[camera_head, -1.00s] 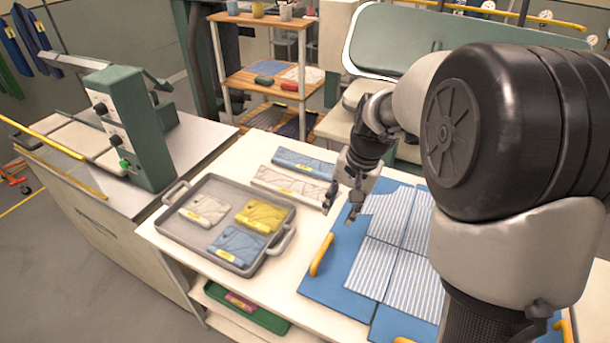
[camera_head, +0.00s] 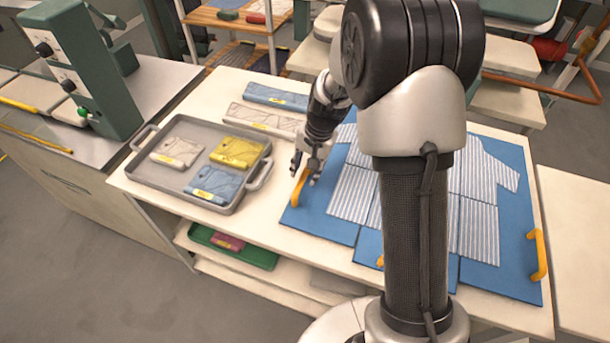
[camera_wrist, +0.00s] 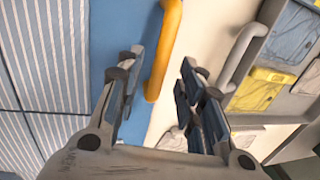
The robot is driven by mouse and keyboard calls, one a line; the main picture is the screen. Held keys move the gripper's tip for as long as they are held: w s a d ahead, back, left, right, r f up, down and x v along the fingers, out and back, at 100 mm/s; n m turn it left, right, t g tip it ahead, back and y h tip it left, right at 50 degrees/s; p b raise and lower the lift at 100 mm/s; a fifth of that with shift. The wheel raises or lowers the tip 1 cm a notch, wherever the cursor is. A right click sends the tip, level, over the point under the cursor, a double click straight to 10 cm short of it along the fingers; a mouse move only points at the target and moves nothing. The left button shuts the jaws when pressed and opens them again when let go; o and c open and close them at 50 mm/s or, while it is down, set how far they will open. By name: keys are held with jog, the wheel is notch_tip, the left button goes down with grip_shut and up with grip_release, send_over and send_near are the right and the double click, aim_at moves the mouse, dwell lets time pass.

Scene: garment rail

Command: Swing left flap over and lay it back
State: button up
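The blue folding board lies flat on the table with a blue-and-white striped shirt spread over it. Its left flap (camera_head: 317,221) has an orange handle (camera_head: 299,187) on the outer edge. My gripper (camera_head: 304,171) is above that handle. In the wrist view my gripper (camera_wrist: 158,90) is open, and the orange handle (camera_wrist: 165,50) runs between its two fingers, nearer the left one. I cannot tell whether a finger touches it. The shirt (camera_head: 352,193) lies across the left flap and the other panels, partly hidden by my arm.
A grey tray (camera_head: 145,182) with several folded garments stands left of the board, its handle close to the flap. Folded garments (camera_head: 262,119) lie behind. Another orange handle (camera_head: 538,254) is on the board's right edge. A green press machine (camera_head: 80,75) stands at far left.

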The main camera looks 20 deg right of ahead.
jog(key=shift+w+a+f, duration=0.15)
jog(key=shift+f, duration=0.7)
jog(key=shift+c, duration=0.2)
grip_shut()
